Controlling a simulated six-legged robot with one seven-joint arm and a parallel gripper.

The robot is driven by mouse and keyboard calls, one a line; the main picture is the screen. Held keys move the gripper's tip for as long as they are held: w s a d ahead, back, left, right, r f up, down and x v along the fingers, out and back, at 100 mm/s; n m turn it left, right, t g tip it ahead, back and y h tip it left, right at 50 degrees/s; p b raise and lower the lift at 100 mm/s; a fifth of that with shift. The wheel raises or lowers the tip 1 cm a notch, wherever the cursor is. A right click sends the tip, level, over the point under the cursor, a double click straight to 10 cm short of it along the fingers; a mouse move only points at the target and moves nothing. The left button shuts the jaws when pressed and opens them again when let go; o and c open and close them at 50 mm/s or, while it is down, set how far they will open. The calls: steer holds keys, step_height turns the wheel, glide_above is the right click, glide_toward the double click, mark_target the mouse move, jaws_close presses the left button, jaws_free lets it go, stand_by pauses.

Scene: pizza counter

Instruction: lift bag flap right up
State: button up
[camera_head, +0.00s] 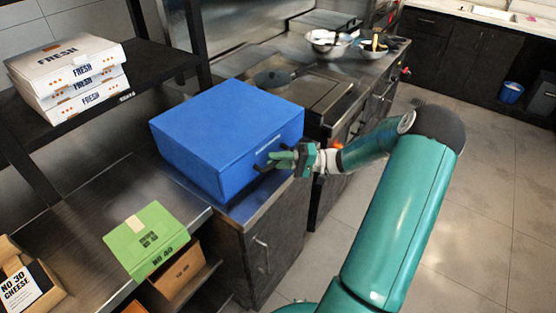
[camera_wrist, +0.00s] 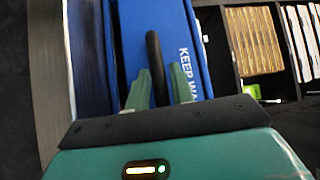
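A blue box-shaped bag (camera_head: 228,130) sits on the counter in the head view, its top flap lying flat and closed. A black handle (camera_wrist: 154,62) sticks out from the bag's front side and shows upright in the wrist view. My gripper (camera_head: 280,160) is at this front side, level with the handle. In the wrist view my gripper (camera_wrist: 160,80) has its two green fingers apart, one on each side of the handle, with narrow gaps visible. White lettering (camera_wrist: 188,72) on the bag is partly hidden by the right finger.
White pizza boxes (camera_head: 70,75) are stacked on a dark shelf at left. A green box (camera_head: 146,240) and an open cardboard box (camera_head: 25,285) stand on the lower counter. A stove (camera_head: 310,90) and metal bowls (camera_head: 330,42) lie behind the bag. The floor at right is clear.

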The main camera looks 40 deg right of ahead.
jaws_close()
steer(key=shift+s+r, duration=0.1)
steer(key=shift+r, duration=0.6)
steer(key=w+r+m+g+h, duration=0.1)
steer(key=w+r+m, duration=0.1)
steer(key=r, duration=1.1)
steer(key=w+a+r+m+g+h, duration=0.1)
steer(key=w+r, duration=0.3)
steer(key=r, duration=0.9)
steer(key=shift+a+r+m+h, duration=0.25)
steer(key=shift+m+h, duration=0.35)
steer(key=shift+h, duration=0.2)
jaws_free()
steer(key=shift+f, duration=0.1)
